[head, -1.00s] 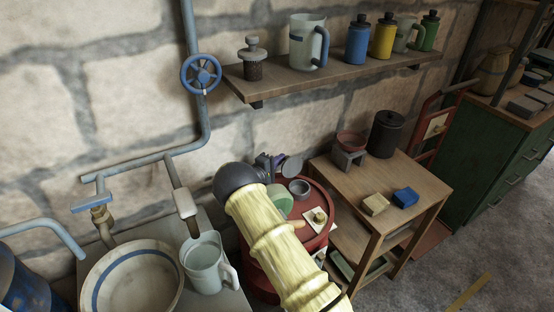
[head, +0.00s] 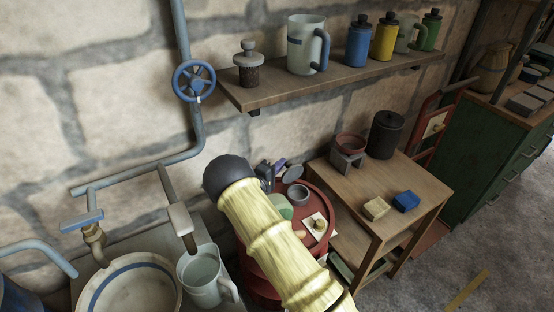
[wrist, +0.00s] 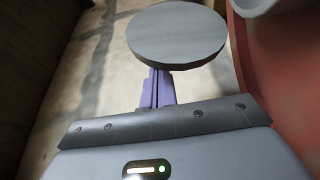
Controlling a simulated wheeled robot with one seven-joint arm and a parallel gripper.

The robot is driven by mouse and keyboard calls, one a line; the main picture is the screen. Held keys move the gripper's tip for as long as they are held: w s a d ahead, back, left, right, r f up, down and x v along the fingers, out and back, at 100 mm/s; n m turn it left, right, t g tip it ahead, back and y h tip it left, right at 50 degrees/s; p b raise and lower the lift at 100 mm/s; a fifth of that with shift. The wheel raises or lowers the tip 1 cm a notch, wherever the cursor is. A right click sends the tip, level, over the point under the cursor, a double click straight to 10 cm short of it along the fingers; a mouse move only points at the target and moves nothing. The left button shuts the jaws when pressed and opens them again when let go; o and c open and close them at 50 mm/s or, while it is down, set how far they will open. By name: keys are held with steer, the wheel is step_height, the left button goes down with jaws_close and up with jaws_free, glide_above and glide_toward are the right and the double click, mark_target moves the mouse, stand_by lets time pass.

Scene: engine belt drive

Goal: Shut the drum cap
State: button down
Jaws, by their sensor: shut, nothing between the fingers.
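The red drum (head: 325,221) stands behind my yellow arm in the head view, and its red side (wrist: 275,65) shows at the right of the wrist view. A round grey disc, which looks like the drum cap (head: 292,174), stands raised at the drum's far edge. In the wrist view the disc (wrist: 177,36) lies just beyond my fingertips. My gripper (wrist: 157,82) is shut and empty, its purple fingers pointing at the disc's near edge. I cannot tell whether they touch it. In the head view the gripper (head: 281,163) is small, just left of the disc.
A wooden table (head: 395,173) stands to the right, a jug (head: 203,277) and basin to the left. A shelf (head: 330,80) is above on the stone wall.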

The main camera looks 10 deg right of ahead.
steer(key=shift+s+d+r+m+t+h+b, duration=0.15)
steer(key=shift+s+m+h, duration=0.2)
steer(key=shift+m, duration=0.3)
steer(key=shift+s+d+r+m+t+h+b, duration=0.1)
steer(key=shift+s+r+m+t+h+b, duration=0.05)
steer(key=shift+s+m, duration=0.4)
steer(key=shift+a, duration=0.1)
steer(key=v, duration=0.7)
steer(key=shift+s+a+b, duration=0.25)
steer(key=shift+s+b, duration=0.05)
steer(key=shift+b, duration=0.1)
steer(key=shift+r, duration=0.2)
